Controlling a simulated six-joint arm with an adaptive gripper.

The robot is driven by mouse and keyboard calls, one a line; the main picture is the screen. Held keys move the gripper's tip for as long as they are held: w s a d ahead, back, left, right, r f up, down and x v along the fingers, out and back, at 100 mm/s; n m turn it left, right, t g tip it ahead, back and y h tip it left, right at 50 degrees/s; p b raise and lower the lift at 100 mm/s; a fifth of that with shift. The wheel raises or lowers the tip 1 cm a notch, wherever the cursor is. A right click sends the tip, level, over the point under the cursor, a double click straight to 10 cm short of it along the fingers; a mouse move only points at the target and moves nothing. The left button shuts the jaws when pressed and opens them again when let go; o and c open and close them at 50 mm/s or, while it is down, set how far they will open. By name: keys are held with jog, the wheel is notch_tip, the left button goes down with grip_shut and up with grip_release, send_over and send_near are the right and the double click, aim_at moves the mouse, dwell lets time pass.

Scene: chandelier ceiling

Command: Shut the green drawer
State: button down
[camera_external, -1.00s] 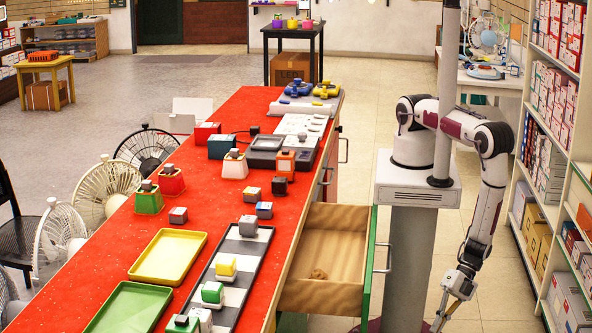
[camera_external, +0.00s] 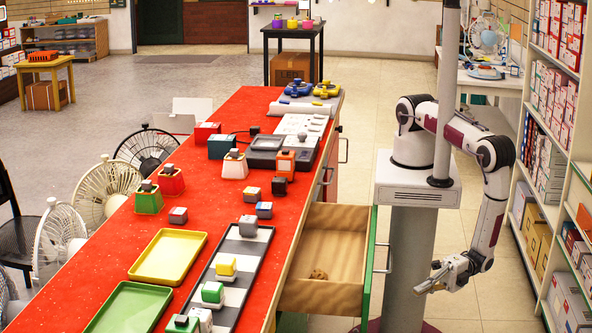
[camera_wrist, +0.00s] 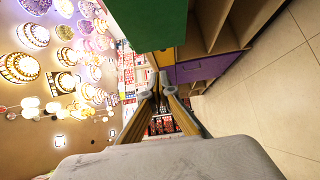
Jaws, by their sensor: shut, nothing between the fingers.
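The green drawer stands pulled out of the red-topped counter, its green front (camera_external: 369,265) and metal handle (camera_external: 388,258) facing right. Its wooden inside (camera_external: 335,245) shows, with a small brown lump (camera_external: 318,275) on its floor. My gripper (camera_external: 418,291) is shut and empty, to the right of the drawer front and apart from it, pointing left. In the wrist view the gripper (camera_wrist: 158,88) points ahead, and a green panel (camera_wrist: 150,22), likely the drawer front, fills the top middle.
The red counter top (camera_external: 228,135) carries trays and several small blocks. Stocked shelves (camera_external: 550,150) stand close on the right. The wrist view shows a purple drawer (camera_wrist: 200,68) and open wooden compartments (camera_wrist: 215,25).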

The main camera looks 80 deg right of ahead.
aim_at(293, 293)
dwell(0.4)
jog(key=w+d+x, duration=0.2)
jog(key=x, duration=1)
jog(key=shift+w+a, duration=0.25)
jog(key=shift+w, duration=0.05)
jog(key=shift+w+f, duration=0.1)
jog(key=shift+w, duration=0.05)
dwell(0.5)
jog(key=w, duration=2.4)
jog(key=shift+w, duration=0.25)
jog(key=shift+w, duration=0.15)
